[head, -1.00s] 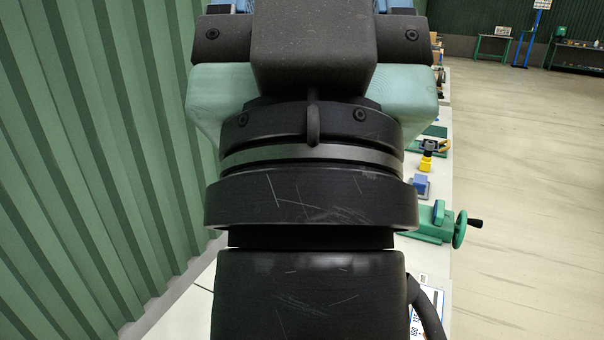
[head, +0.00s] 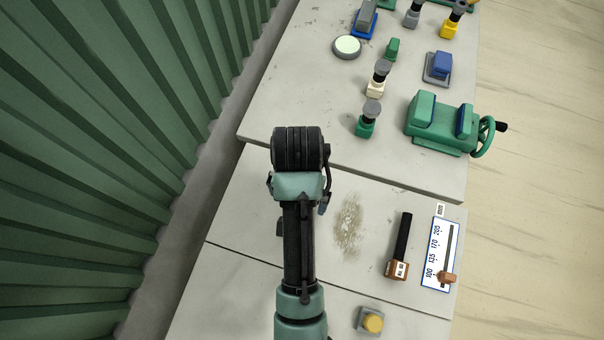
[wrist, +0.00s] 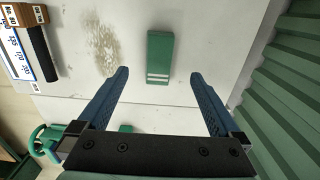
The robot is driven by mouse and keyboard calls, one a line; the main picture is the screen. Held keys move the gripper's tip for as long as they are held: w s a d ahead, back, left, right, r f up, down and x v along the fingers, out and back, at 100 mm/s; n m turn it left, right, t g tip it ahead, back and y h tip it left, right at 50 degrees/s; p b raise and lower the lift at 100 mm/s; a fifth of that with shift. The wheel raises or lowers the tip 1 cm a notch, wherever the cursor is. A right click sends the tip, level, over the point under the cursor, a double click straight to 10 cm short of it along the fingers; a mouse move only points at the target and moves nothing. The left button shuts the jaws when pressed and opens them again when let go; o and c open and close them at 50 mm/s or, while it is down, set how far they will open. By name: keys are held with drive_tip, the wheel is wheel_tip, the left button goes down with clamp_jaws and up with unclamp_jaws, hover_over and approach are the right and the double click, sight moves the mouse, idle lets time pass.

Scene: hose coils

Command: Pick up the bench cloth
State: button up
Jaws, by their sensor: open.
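A small green folded cloth with white stripes near one end, which I take for the bench cloth (wrist: 160,53), lies flat on the pale bench in the wrist view. My gripper (wrist: 159,76) is open and empty, its two blue fingers spread to either side of the cloth's striped end, seemingly above it. I cannot tell the height. In the head view my arm covers the fingers and most or all of the cloth's place.
A worn stain (head: 348,225) marks the bench beside my arm. A black-handled tool (head: 402,245), a numbered gauge plate (head: 440,252) and a yellow button (head: 373,322) lie right of it. A green vise (head: 440,122) stands on the farther bench. A corrugated green wall (head: 95,130) borders the left.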

drive_tip(key=f, duration=0.5)
drive_tip(key=shift+s+d+f, duration=0.1)
drive_tip(key=shift+s+f, duration=0.1)
drive_tip(key=shift+f, duration=0.15)
drive_tip(key=shift+w+d+f+p, duration=0.1)
drive_tip(key=shift+w+f+p, duration=0.15)
drive_tip(key=shift+f, duration=0.7)
drive_tip(key=shift+w+a+f+p, duration=0.1)
drive_tip(key=shift+f+p, duration=0.1)
drive_tip(key=shift+f, duration=0.8)
drive_tip(key=shift+w+d+f+p, duration=0.1)
drive_tip(key=shift+w+f+p, duration=0.15)
drive_tip(key=shift+f, duration=0.7)
drive_tip(key=shift+s, duration=0.1)
drive_tip(key=shift+c, duration=0.2)
drive_tip(key=c, duration=1.4)
drive_tip(key=shift+r, duration=0.15)
